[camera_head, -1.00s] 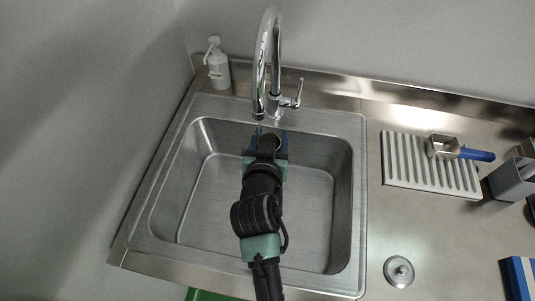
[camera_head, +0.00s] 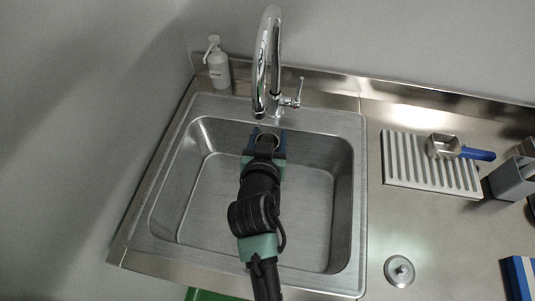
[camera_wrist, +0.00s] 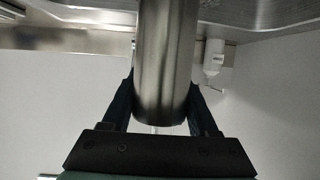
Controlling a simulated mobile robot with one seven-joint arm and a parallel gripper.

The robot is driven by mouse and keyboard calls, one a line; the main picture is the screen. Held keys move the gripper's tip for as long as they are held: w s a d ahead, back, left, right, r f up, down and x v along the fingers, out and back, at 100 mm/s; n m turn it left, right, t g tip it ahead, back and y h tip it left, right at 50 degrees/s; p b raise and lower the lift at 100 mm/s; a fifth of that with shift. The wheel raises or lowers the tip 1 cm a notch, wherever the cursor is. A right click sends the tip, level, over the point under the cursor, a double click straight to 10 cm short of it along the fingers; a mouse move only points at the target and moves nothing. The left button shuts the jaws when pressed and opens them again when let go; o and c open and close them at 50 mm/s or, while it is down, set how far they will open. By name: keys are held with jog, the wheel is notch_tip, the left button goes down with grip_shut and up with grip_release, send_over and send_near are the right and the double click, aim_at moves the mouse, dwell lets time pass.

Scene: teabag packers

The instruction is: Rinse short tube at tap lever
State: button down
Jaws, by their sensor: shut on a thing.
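My gripper (camera_head: 267,147) is over the back part of the sink, just below the tap spout (camera_head: 259,108). It is shut on the short tube (camera_head: 267,137), a shiny metal cylinder whose round rim shows between the blue fingers. In the wrist view, the tube (camera_wrist: 166,70) stands large between the two dark fingers. Thin pale streaks show beyond its near end; I cannot tell for sure whether they are water. The tap lever (camera_head: 299,91) points up at the right of the tap base, clear of my gripper.
The steel sink basin (camera_head: 315,210) surrounds my arm with free room on both sides. A white soap bottle (camera_head: 217,66) stands behind left. At right are a ribbed drain rack (camera_head: 405,165) with a blue-handled scoop (camera_head: 475,154), and a round metal lid (camera_head: 399,271).

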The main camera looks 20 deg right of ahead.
jog(key=shift+r, duration=0.1)
jog(key=s+a, duration=0.2)
jog(key=s, duration=0.5)
jog(key=shift+s+p, duration=0.35)
jog(key=shift+p, duration=0.1)
jog(key=shift+a, duration=0.1)
dwell(1.1)
jog(key=s+a+r+p, duration=0.1)
jog(key=s+r+p, duration=0.2)
jog(key=s+r, duration=0.1)
jog(key=shift+s+a, duration=0.15)
jog(key=shift+s, duration=0.25)
dwell(0.7)
